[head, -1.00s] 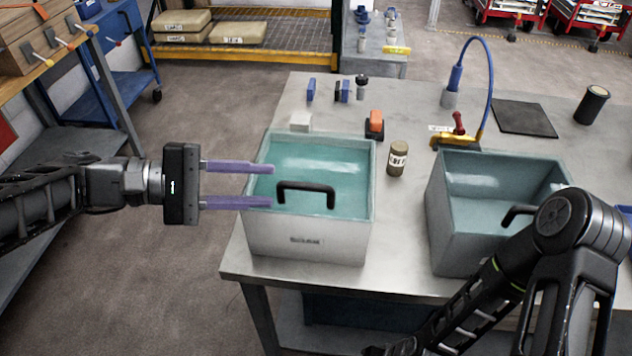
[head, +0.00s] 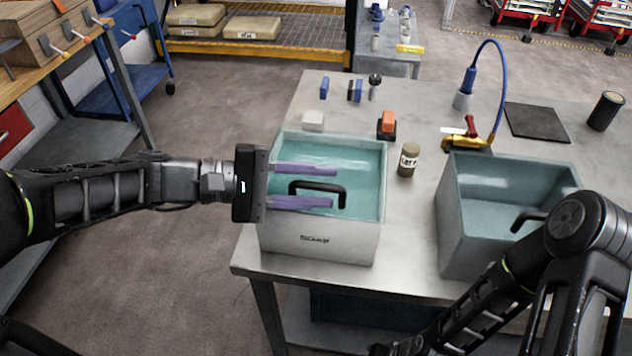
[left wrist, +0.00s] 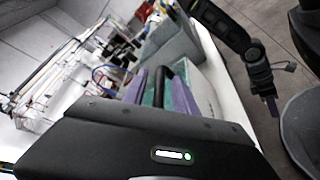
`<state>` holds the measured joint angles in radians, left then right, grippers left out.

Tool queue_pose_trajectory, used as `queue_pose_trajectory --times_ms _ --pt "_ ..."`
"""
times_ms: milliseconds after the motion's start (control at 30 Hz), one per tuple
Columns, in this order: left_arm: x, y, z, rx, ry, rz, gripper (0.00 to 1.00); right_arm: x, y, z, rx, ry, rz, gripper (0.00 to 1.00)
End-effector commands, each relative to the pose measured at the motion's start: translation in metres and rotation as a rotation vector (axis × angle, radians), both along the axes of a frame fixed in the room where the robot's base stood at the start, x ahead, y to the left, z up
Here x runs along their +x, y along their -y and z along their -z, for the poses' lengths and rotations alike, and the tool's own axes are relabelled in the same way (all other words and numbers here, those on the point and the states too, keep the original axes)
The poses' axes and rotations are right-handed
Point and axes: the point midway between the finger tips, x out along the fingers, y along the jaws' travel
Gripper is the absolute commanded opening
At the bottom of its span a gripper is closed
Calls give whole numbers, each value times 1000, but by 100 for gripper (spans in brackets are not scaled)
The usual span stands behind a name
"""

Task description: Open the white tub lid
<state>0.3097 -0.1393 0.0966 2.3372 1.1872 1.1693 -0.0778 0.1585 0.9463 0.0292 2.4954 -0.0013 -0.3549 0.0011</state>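The white tub (head: 318,242) stands on the near left part of the bench. Its teal, glossy top (head: 366,163) carries a black bar handle (head: 318,186), which also shows in the left wrist view (left wrist: 165,82). My left gripper (head: 333,187) reaches in from the left, open, over the tub. One purple finger lies on the far side of the handle and one on the near side, with gaps between; exact height is unclear. The left wrist view shows the handle between the fingers too. My right gripper (left wrist: 271,105) is small at the right of that view; its opening is unclear.
A second tub (head: 463,227) with a black handle stands to the right, partly behind my right arm. A brown jar (head: 408,160) stands between the tubs. A small white block (head: 313,121) and an orange-and-black item (head: 387,124) sit behind the white tub.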

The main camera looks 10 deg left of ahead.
Motion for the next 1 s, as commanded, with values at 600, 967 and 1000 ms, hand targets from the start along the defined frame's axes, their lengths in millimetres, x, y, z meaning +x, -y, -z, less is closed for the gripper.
queue_pose_trajectory --times_ms 600,967,1000 --pt "0 -1 0 0 0 0 0 0 0 0 0 0 0 36" --pt "0 -1 0 0 1 -1 0 0 0 0 0 0 0 36" --pt "0 -1 0 1 1 -2 0 0 0 0 0 0 0 36"
